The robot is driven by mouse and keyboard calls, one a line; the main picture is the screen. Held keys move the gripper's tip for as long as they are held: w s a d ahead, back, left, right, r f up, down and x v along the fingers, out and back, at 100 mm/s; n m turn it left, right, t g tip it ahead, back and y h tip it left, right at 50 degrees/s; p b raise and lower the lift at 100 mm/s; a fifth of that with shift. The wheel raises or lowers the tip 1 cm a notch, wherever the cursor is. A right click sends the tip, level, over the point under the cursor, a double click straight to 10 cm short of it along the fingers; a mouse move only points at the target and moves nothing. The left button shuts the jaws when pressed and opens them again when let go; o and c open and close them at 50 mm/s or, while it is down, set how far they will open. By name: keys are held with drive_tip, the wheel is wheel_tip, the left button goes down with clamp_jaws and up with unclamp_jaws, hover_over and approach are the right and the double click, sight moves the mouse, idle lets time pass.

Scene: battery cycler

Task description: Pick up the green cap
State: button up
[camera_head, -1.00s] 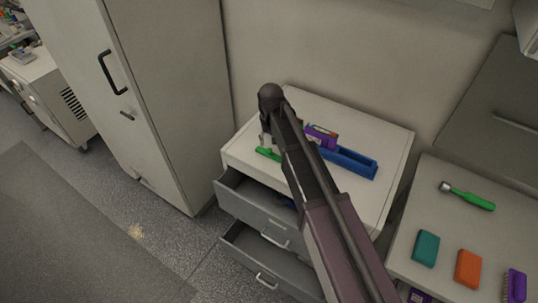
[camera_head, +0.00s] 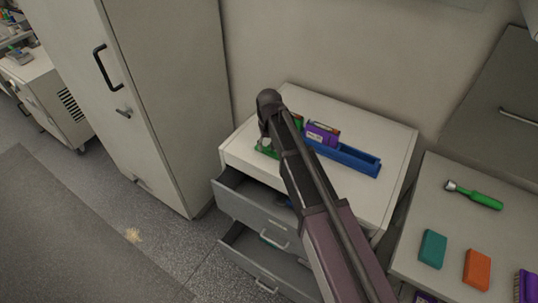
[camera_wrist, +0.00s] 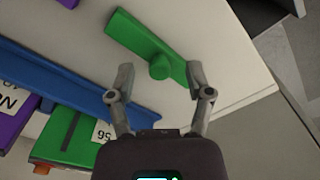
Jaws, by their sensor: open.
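The green cap is a flat green bar with a round knob; it lies on the white cabinet top in the wrist view (camera_wrist: 137,35). In the head view only a bit of the green cap (camera_head: 266,150) shows beside my arm. My gripper (camera_wrist: 160,74) is open and empty. Its fingertips lie on either side of the knob end in the wrist picture, the right one close to or overlapping the bar's end. I cannot tell the height gap. In the head view the fingers are mostly hidden by my arm.
A blue tray (camera_head: 354,163) holds a purple block (camera_head: 321,133) and a green labelled block (camera_wrist: 68,136), close to the cap. Open grey drawers (camera_head: 249,203) stick out below the cabinet top (camera_head: 393,140). A right-hand counter (camera_head: 455,224) carries a green-handled tool (camera_head: 480,199) and coloured blocks.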

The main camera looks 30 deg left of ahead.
drive_tip(key=shift+f, duration=0.5)
clamp_jaws()
idle(0.3)
